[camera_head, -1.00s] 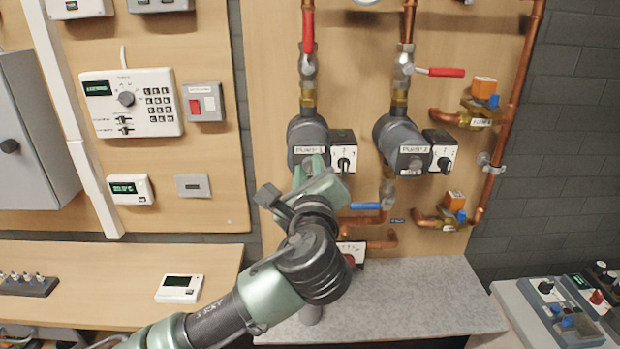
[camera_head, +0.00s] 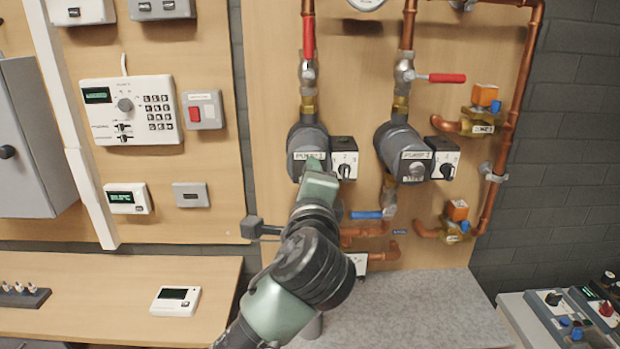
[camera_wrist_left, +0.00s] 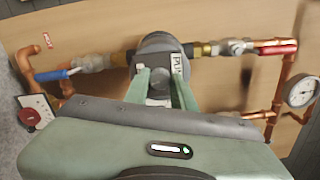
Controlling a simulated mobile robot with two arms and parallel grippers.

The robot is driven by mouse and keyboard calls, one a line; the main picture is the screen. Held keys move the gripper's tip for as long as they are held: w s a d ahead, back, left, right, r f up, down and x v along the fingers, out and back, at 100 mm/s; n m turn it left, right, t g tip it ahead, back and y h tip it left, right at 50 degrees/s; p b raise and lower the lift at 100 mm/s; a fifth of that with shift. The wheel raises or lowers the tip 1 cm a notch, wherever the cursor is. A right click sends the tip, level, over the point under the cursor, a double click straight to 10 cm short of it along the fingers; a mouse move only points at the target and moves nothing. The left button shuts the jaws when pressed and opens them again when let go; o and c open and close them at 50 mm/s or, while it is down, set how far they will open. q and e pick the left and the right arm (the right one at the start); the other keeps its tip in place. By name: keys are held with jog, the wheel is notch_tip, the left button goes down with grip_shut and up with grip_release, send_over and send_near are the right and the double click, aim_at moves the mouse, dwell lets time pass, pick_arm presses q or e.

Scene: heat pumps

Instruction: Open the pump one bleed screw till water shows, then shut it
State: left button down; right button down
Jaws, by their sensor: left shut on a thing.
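Pump one (camera_head: 303,141) is a grey cylinder on the left pipe with a white label and a dial box (camera_head: 344,158) at its right. My left gripper (camera_head: 318,168) reaches up to the pump's front face and covers the screw there in the head view. In the left wrist view the two green fingers (camera_wrist_left: 161,90) are shut on the round grey bleed screw (camera_wrist_left: 160,77), one at each side, in front of pump one (camera_wrist_left: 160,43). I see no water at the screw. My right gripper is in neither view.
Pump two (camera_head: 399,139) stands close at the right. Red-handled valves (camera_head: 446,78) are above, a blue-handled valve (camera_head: 367,215) below. A grey ledge (camera_head: 430,305) lies under the pipes. A pressure gauge (camera_wrist_left: 301,90) shows in the wrist view.

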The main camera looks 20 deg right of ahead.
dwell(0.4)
pick_arm(q)
jog(key=c, duration=1.2)
grip_release()
jog(key=shift+o, duration=0.2)
jog(key=b+v, duration=0.2)
jog(key=v, duration=0.5)
jog(key=shift+s+a, duration=0.2)
jog(key=shift+s, duration=0.2)
